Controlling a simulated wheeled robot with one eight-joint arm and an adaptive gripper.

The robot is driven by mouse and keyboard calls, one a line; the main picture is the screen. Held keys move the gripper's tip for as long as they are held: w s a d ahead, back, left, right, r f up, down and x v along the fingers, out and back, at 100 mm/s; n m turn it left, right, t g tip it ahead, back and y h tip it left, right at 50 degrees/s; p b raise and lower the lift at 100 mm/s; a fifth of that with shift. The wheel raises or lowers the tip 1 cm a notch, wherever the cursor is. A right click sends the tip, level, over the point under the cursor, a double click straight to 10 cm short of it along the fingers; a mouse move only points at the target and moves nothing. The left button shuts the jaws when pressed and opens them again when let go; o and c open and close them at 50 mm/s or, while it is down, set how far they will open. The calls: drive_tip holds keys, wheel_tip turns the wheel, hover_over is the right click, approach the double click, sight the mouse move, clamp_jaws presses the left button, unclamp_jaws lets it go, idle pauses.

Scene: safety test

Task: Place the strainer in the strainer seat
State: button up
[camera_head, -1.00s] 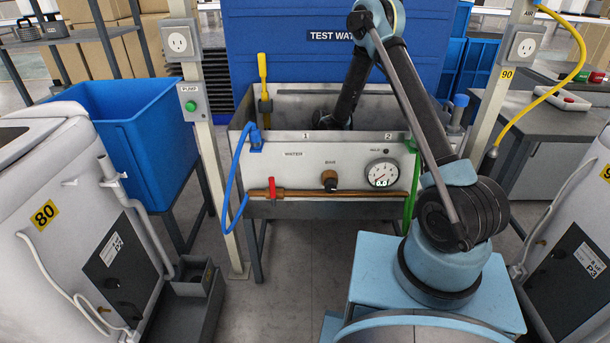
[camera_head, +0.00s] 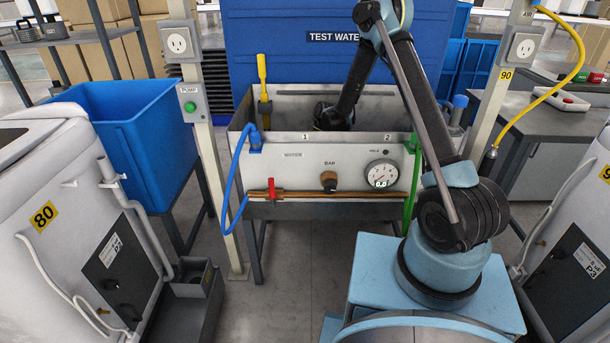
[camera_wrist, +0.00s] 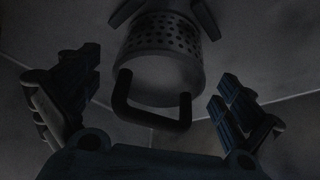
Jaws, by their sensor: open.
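The strainer (camera_wrist: 160,38) shows in the wrist view as a dark cylinder with a perforated band and a plain, smooth end. A dark U-shaped handle (camera_wrist: 152,118) stands out from that end towards me. My gripper (camera_wrist: 160,68) is open, with one finger on each side of the handle and clear space to both. In the head view my gripper (camera_head: 326,117) is down inside the test tank (camera_head: 290,103), partly behind its front wall. The strainer is hidden in that view. I cannot identify the strainer seat for certain.
The tank front carries a blue hose (camera_head: 236,180), red valve (camera_head: 271,188), gauge (camera_head: 382,174) and green hose (camera_head: 411,180). Inside the tank it is dark.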

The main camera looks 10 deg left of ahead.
drive_tip(key=v, duration=0.8)
drive_tip(key=shift+r, duration=0.15)
